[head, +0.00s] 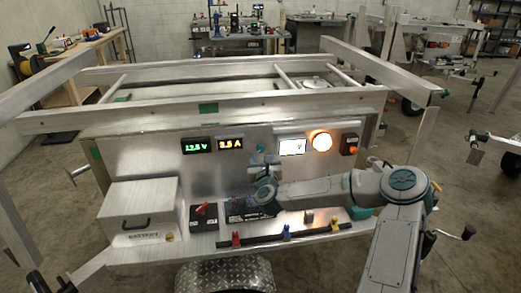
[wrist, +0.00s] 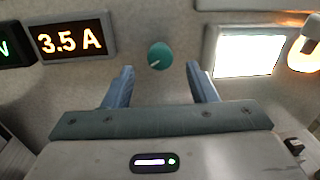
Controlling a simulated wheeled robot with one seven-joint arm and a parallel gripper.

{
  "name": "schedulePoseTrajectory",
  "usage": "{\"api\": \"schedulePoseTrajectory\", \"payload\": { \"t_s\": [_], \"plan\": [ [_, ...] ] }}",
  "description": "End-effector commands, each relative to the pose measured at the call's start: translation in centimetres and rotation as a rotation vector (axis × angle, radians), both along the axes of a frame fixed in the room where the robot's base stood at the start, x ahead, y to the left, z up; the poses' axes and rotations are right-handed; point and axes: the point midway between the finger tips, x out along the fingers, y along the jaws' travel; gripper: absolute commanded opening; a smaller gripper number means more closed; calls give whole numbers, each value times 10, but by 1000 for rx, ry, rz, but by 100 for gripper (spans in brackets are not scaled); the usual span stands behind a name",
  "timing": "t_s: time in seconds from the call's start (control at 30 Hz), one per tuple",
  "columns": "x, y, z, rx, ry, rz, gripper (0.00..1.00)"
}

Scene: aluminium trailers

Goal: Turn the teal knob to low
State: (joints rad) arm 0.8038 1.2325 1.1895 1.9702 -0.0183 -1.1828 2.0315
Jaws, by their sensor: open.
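The teal knob (wrist: 160,56) is on the aluminium panel, and its white pointer mark points to the lower left in the wrist view. In the head view the knob (head: 261,148) shows just above the end of my arm. My gripper (wrist: 160,69) is open and empty, with its two blue-grey fingers apart. The knob appears between the fingertips and slightly beyond them in the wrist view. I cannot tell how far the tips are from the panel. No scale labels around the knob are readable.
An orange 3.5 A display (wrist: 72,38) is left of the knob. A lit white screen (wrist: 249,54) and a glowing round lamp (head: 321,141) are to the right. Below are a battery box (head: 140,205) and a shelf with coloured clamps (head: 286,232). A frame rail (head: 230,107) runs above.

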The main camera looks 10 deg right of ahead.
Motion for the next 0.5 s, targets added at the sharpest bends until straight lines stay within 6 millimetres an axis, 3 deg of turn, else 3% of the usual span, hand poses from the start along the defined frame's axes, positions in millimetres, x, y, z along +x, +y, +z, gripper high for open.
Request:
{"api": "schedulePoseTrajectory", "payload": {
  "t_s": [0.2,0.5],
  "plan": [
    [31,-2,1,0,0,0,52],
    [48,-4,0,0,-1,0,52]
  ]
}}
